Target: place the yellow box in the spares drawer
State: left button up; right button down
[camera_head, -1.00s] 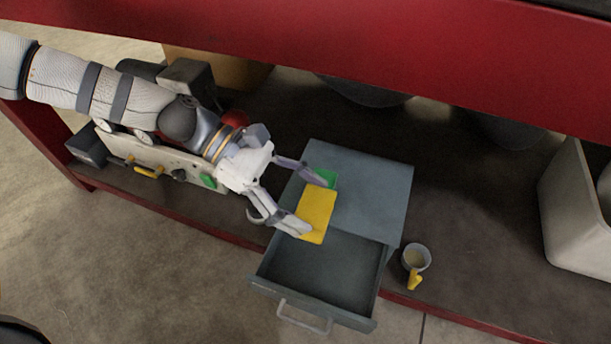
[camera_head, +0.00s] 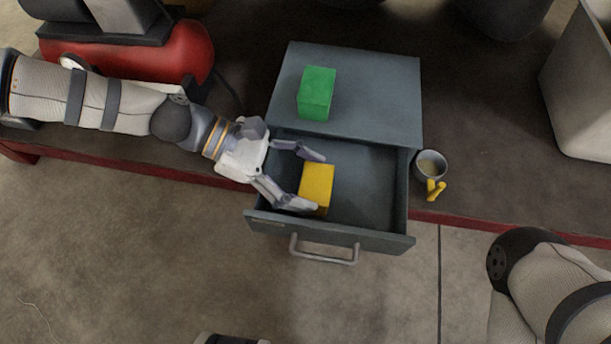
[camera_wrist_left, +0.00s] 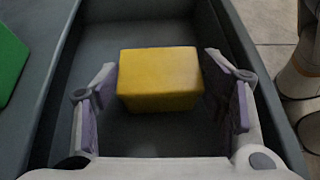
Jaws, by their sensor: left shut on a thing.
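The yellow box (camera_head: 317,183) is between the fingers of my left gripper (camera_head: 318,182), which is shut on it. The box is within the walls of the open grey drawer (camera_head: 368,195), towards its left side. I cannot tell whether it touches the drawer floor. In the left wrist view the yellow box (camera_wrist_left: 160,80) sits between the two fingertips, with the drawer floor (camera_wrist_left: 150,135) around it. The drawer's front carries a small label that is too small to read. My right gripper is out of view.
A green box (camera_head: 316,94) stands on the grey cabinet top (camera_head: 380,85) behind the drawer. A mug (camera_head: 431,168) with a yellow handle stands right of the drawer. A red machine (camera_head: 185,50) is behind my left arm. A pale bin (camera_head: 580,90) stands at far right.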

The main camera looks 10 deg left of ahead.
pick_arm(q)
jog(key=shift+r, duration=0.15)
jog(key=o, duration=1.1)
jog(key=shift+c, duration=0.2)
jog(key=p+v, duration=0.4)
jog(key=v, duration=0.8)
